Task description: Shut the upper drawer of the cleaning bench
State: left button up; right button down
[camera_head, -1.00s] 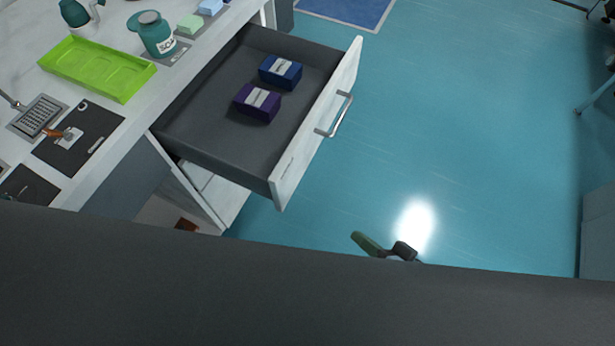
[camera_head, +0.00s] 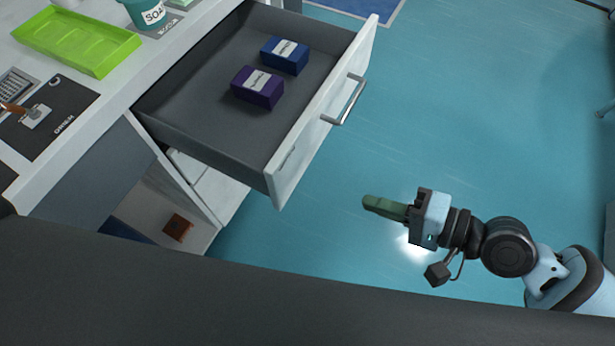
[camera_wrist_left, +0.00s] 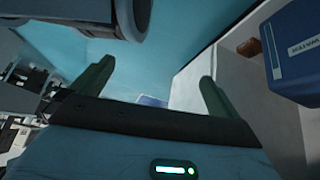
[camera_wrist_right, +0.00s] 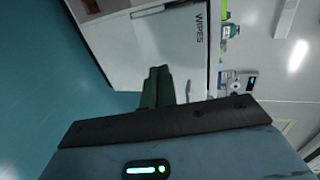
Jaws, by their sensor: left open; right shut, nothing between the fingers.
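The upper drawer (camera_head: 205,140) of the cleaning bench stands pulled far out in the head view. Its white front (camera_head: 322,115) has a metal bar handle (camera_head: 345,100). A purple box (camera_head: 258,88) and a blue box (camera_head: 285,56) lie inside. My right gripper (camera_head: 368,202) is shut and empty, to the right of and apart from the drawer front. In the right wrist view its closed fingers (camera_wrist_right: 158,78) point toward a white panel marked WIPES (camera_wrist_right: 150,45), which looks like the drawer front. My left gripper (camera_wrist_left: 153,88) is open and empty in the left wrist view; the head view does not show it.
The bench top holds a green tray (camera_head: 75,42), a soap bottle (camera_head: 148,12) and a dark mat (camera_head: 50,125). A brown object (camera_head: 178,227) lies in the space below. A blue waste bin (camera_wrist_left: 298,55) shows in the left wrist view. Floor right of the drawer is clear.

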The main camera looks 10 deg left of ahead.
jog(key=a, duration=0.1)
jog(key=p, duration=0.2)
send_near(291, 176)
jog(key=x, duration=0.5)
jog(key=shift+w+a+f, duration=0.15)
jog(key=shift+f, duration=0.05)
jog(key=shift+w+a+f, duration=0.1)
jog(key=shift+w+a, duration=0.05)
jog(key=shift+a, duration=0.3)
